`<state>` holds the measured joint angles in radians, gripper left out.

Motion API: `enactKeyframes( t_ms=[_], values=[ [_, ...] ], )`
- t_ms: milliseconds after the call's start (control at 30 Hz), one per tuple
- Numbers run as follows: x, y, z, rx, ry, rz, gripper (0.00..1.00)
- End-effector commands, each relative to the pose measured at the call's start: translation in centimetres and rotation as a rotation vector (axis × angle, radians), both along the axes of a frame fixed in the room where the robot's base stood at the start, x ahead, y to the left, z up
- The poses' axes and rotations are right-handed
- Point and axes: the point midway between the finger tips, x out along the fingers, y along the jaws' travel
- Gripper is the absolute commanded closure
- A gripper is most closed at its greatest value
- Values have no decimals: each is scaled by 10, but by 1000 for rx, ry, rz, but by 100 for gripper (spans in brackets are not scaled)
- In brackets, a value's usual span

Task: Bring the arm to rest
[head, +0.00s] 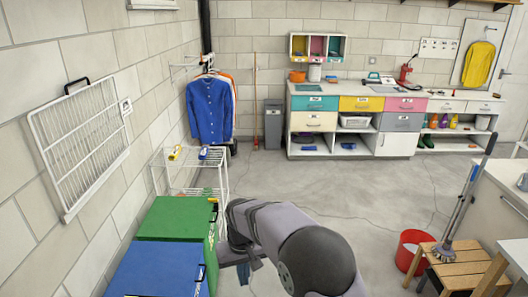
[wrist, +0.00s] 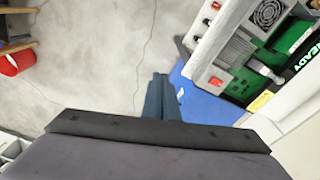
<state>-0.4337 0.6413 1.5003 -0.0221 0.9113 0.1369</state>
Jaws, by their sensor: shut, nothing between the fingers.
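My arm (head: 300,250) reaches in from the bottom of the head view, bent, with its wrist (head: 238,222) beside the green box. My gripper (wrist: 160,80) shows in the wrist view as two blue-grey fingers side by side, closed together with nothing between them. In the head view its fingers (head: 249,268) show small below the wrist, partly hidden by the arm. They hang over the bare floor, to the right of the boxes.
A green box (head: 180,218) and a blue box (head: 155,270) stand close left of my arm. A white wire rack (head: 192,172) is behind them. A red bucket (head: 410,248) and wooden stool (head: 460,266) stand right. The floor (head: 320,185) ahead is clear.

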Motion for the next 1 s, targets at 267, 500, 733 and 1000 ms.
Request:
enactKeyframes(
  t_ms=[267, 500, 733, 1000],
  values=[
    [-74, -112, 24, -8, 33, -132, 100],
    [-160, -176, 24, -9, 63, -235, 100],
    [-219, -202, 14, -9, 82, -295, 100],
    [-238, -208, 10, -9, 90, -312, 100]
  ],
)
